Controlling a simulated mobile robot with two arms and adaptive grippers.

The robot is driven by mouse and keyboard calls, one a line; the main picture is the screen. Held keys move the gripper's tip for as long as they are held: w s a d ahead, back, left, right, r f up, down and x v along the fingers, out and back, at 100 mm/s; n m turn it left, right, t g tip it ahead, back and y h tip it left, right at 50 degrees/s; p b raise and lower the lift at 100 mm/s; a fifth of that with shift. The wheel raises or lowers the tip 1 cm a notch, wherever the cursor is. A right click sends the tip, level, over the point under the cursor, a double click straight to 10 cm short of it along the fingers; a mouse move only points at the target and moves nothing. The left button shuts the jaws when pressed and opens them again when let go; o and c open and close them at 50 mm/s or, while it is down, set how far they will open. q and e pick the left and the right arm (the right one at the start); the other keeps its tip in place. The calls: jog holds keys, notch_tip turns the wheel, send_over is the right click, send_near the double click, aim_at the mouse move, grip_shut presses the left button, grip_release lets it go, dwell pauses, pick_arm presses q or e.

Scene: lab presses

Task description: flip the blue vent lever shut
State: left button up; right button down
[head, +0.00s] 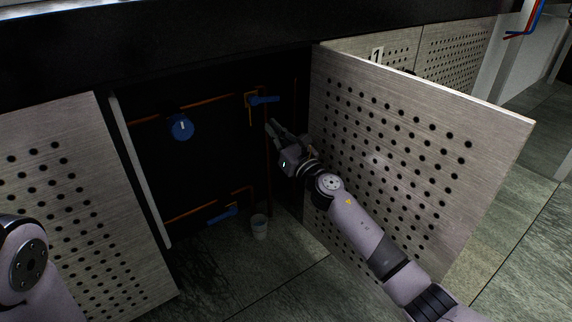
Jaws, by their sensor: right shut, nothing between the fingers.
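Inside the open dark cabinet, a blue lever (264,100) sits on the upper copper pipe and lies roughly level, its handle to the right. A second blue lever (222,216) sits on the lower pipe, slightly tilted. I cannot tell by marking which is the vent lever. My right gripper (271,126) is shut and empty, just below the upper lever, its fingers pointing up and left. It appears apart from the lever, though the depth is hard to judge. My left gripper is out of view; only part of my left arm shows at the left edge.
A round blue dial (182,127) is on the upper pipe at left. A small cup (259,226) stands on the floor below the pipes. The perforated right door (420,130) stands open beside my right arm; the left door (70,190) is also open.

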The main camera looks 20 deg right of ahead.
jog(key=p+v, duration=0.2)
jog(key=v, duration=0.8)
jog(key=shift+p, duration=0.4)
jog(key=shift+a, duration=0.1)
